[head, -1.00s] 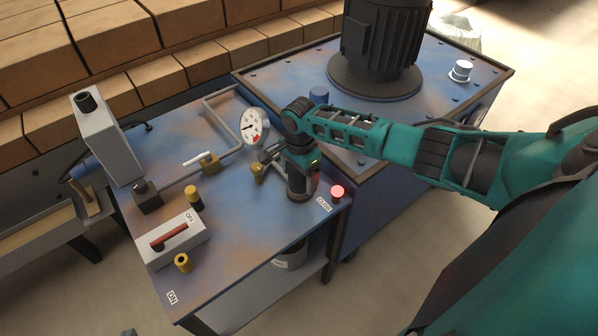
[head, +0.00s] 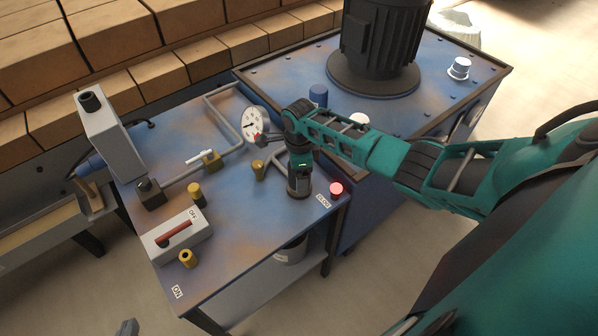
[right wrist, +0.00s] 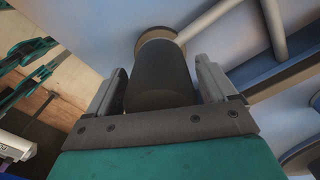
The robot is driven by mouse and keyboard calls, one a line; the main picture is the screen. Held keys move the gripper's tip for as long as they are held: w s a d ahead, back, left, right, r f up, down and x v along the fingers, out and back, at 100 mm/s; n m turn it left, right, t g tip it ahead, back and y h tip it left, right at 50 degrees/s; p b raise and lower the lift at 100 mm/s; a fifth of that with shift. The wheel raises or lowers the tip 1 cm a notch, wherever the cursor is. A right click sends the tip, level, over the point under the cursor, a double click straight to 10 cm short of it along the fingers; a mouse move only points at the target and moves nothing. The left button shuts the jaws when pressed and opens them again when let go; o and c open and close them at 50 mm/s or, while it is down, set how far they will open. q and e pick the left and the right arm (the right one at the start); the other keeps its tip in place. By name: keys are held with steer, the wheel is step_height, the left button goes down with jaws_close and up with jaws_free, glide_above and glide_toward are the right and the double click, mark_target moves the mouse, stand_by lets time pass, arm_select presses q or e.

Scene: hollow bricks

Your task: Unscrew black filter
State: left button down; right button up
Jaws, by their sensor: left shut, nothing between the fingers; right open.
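The black filter (head: 299,186) stands upright near the front right of the blue bench, partly hidden by my right gripper. In the right wrist view, the dark cylinder of the filter (right wrist: 160,75) lies between the two grey fingers, with a brass-coloured ring and a pipe beyond it. My right gripper (head: 300,168) comes down over the filter from above. Its fingers (right wrist: 160,88) are open, one on each side, with narrow gaps showing. Of my left gripper (head: 127,328), only a small grey tip shows at the bottom left edge, apart from the bench.
A pressure gauge (head: 254,122) and pipes stand behind the filter, close to my right wrist. A switch box (head: 175,237) is at the left. A dark motor (head: 382,45) stands on the blue tank behind.

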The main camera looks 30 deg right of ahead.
steer(key=m, duration=0.7)
steer(key=shift+c, duration=0.2)
steer(key=c, duration=1.1)
steer(key=shift+o, duration=0.2)
steer(key=shift+n, duration=1.4)
steer(key=shift+n, duration=1.4)
